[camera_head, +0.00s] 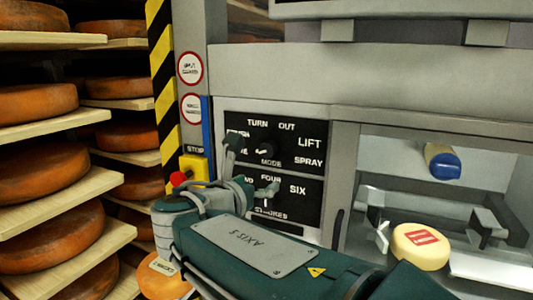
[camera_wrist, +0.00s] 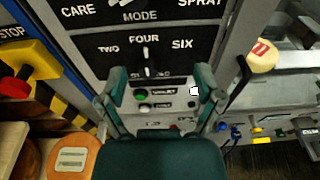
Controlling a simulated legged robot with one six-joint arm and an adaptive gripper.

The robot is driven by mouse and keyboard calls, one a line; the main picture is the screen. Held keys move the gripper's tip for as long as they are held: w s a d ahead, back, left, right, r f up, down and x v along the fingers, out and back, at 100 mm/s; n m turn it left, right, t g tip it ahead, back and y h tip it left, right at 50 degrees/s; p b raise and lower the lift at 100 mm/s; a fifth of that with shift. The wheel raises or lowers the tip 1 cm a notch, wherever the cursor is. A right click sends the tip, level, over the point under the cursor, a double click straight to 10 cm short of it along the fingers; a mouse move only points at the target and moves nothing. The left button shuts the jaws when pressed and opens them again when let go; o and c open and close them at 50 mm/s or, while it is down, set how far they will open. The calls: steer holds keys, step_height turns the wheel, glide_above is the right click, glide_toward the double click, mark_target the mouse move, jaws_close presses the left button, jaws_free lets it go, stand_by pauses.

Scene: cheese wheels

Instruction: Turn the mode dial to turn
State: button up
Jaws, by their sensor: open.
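The mode dial (camera_head: 266,149) is a dark knob on the upper black panel, with TURN, OUT, LIFT and SPRAY lettered around it. In the wrist view only its lower edge and a pale pointer tip (camera_wrist: 124,3) show at the top; its exact setting is unclear. My gripper (camera_head: 251,166) is open and empty in front of the panel, below and left of the mode dial, and covers some lettering. In the wrist view my gripper (camera_wrist: 160,74) has its fingers spread, with the lower strokes dial (camera_wrist: 146,70) seen between them. I cannot tell any contact.
A yellow box with a red stop button (camera_head: 180,178) is left of the panel. Shelves of orange cheese wheels (camera_head: 40,175) stand at the far left. At right, an open bay holds a pale cheese wheel (camera_head: 420,247) with a red label and a blue-ended cylinder (camera_head: 442,162).

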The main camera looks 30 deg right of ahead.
mark_target(265, 150)
steer(key=w+d+r, duration=0.1)
steer(key=w+d, duration=0.1)
steer(key=w, duration=0.1)
steer(key=w+d+r+n, duration=0.1)
steer(key=w+d, duration=0.1)
steer(key=w+d+r+n+t+h, duration=0.1)
steer(key=w+d, duration=0.1)
steer(key=w, duration=0.1)
steer(key=shift+w+d, duration=0.15)
steer(key=shift+w, duration=0.2)
steer(key=shift+w+d, duration=0.15)
steer(key=shift+d, duration=0.25)
steer(key=c, duration=1.1)
